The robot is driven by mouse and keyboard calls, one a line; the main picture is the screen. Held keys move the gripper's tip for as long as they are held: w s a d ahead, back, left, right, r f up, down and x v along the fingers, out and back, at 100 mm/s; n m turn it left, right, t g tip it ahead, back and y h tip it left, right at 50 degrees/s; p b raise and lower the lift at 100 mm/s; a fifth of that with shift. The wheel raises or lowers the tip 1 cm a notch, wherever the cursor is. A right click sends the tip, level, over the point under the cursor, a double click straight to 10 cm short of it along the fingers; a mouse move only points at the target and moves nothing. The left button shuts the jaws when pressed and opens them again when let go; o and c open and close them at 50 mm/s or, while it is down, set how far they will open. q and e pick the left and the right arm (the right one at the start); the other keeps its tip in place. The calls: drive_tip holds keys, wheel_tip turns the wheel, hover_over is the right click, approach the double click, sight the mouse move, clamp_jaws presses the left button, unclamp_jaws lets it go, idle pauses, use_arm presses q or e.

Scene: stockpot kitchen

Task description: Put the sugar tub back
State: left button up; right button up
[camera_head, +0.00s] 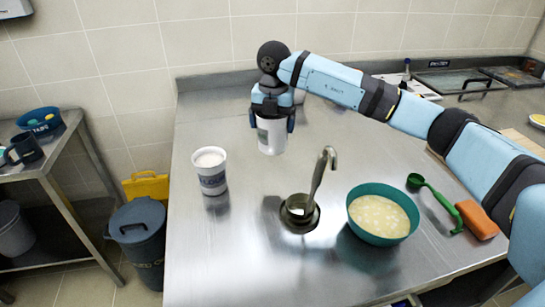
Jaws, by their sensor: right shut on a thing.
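The sugar tub (271,138), a white tub with a greenish label too small to read, is upright below my right gripper (271,118). My right gripper points down and is shut on its upper part, hiding its top. I cannot tell whether its base touches the steel table (225,255). My left gripper is not in view.
A green bowl (381,213) of pale food, a green scoop (440,200) and an orange sponge (477,220) are at the right. The table's left front is clear. A lidded bin (138,235) stands left.

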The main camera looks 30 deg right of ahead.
wheel_tip(320, 180, down, 11)
drive_tip(key=shift+r, duration=0.15)
idle(0.4)
drive_tip(key=o, duration=0.8)
drive_tip(key=shift+f, duration=0.2)
drive_tip(key=shift+c, duration=0.2)
drive_tip(key=shift+r, duration=0.1)
wheel_tip(320, 180, up, 12)
drive_tip(key=shift+s+r, duration=0.15)
